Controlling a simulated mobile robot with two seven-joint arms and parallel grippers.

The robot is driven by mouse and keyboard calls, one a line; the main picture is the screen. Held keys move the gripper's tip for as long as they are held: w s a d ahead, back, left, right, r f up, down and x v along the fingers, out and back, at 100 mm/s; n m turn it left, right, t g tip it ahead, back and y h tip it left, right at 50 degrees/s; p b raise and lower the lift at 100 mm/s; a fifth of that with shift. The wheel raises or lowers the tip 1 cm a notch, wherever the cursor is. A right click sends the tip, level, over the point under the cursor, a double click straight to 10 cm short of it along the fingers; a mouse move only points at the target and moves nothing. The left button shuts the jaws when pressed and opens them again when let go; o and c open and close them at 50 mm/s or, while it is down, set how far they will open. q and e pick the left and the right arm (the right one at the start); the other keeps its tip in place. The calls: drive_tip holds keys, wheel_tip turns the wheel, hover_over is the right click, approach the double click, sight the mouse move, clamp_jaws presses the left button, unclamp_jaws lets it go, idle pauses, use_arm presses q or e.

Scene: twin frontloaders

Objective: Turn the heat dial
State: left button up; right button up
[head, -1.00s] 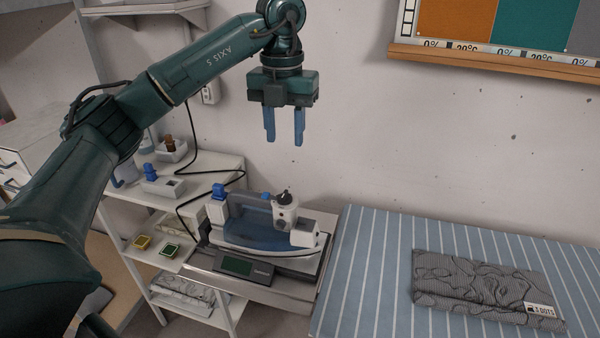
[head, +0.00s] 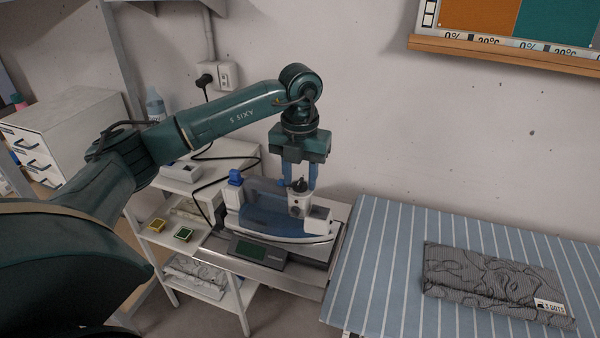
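The iron (head: 262,222) is blue and white and rests on a metal stand with a small display (head: 258,251). Its dark heat dial (head: 299,186) sits on top of a white post at the right part of the iron. My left gripper (head: 300,180) points straight down over the dial. Its blue fingers are apart, one to each side of the dial in this view; whether they touch it I cannot tell. The lower fingertips are partly hidden behind the dial and iron. My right gripper is not in view.
A striped ironing surface (head: 385,265) with a folded grey patterned cloth (head: 490,280) lies at the right. A white shelf (head: 235,150) stands behind at the left, and a black cable (head: 203,180) hangs near the iron. A wall board (head: 500,55) is above.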

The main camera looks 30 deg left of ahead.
use_arm(q)
drive_tip(key=shift+c, duration=0.5)
drive_tip(key=c, duration=0.6)
